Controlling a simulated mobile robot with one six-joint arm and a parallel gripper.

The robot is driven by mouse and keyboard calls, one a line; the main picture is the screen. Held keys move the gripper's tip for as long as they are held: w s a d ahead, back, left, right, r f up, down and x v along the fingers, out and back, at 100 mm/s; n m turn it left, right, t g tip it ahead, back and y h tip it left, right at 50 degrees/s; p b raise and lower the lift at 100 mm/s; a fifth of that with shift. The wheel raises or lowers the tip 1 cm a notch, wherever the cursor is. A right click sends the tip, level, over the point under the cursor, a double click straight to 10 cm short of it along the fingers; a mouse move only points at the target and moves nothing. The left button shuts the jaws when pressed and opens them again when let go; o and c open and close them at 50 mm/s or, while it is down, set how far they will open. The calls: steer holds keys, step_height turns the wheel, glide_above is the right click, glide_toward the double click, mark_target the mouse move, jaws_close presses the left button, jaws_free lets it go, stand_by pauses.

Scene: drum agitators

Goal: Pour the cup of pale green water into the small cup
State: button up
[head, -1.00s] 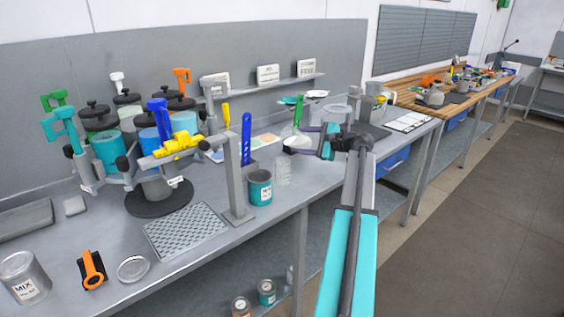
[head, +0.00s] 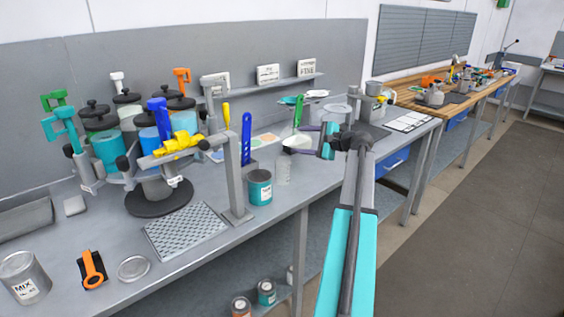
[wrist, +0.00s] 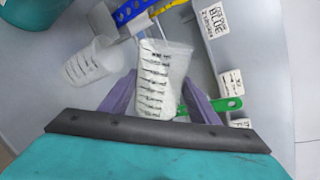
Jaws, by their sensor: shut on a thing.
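My gripper (head: 314,142) is shut on a pale, translucent graduated cup (head: 298,146). In the wrist view this held cup (wrist: 162,78) sits between the purple fingers, with dark scale marks on its side. In the head view it is tilted, its mouth end to the left. A clear cup (head: 284,168) stands on the bench just below and left of the held cup. It also shows with scale marks left of the held cup in the wrist view (wrist: 92,60). The two cups look apart. No pouring stream can be made out, and the liquid's colour is too faint to tell.
A teal-labelled can (head: 260,187) stands left of the clear cup. A blue slotted tool (head: 246,138) and a green-handled tool (head: 298,110) are behind. A grey post (head: 236,180) and the drum agitator (head: 155,150) are farther left. The bench's front edge is close.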

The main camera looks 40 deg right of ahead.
steer(key=shift+f+n+h, duration=0.1)
steer(key=shift+n+h, duration=0.2)
steer(key=shift+n, duration=0.2)
stand_by(2.3)
steer(key=shift+d+r+m, duration=0.15)
steer(key=shift+r+m, duration=0.15)
steer(key=shift+m, duration=0.4)
steer(key=shift+f+m+y, duration=0.4)
steer(key=shift+f+y, duration=0.15)
steer(key=shift+y, duration=0.05)
steer(key=shift+f+m, duration=0.15)
steer(key=shift+m, duration=0.25)
steer(key=shift+r+y, duration=0.2)
steer(key=shift+y, duration=0.1)
steer(key=shift+m+t, duration=0.3)
steer(key=shift+m, duration=0.2)
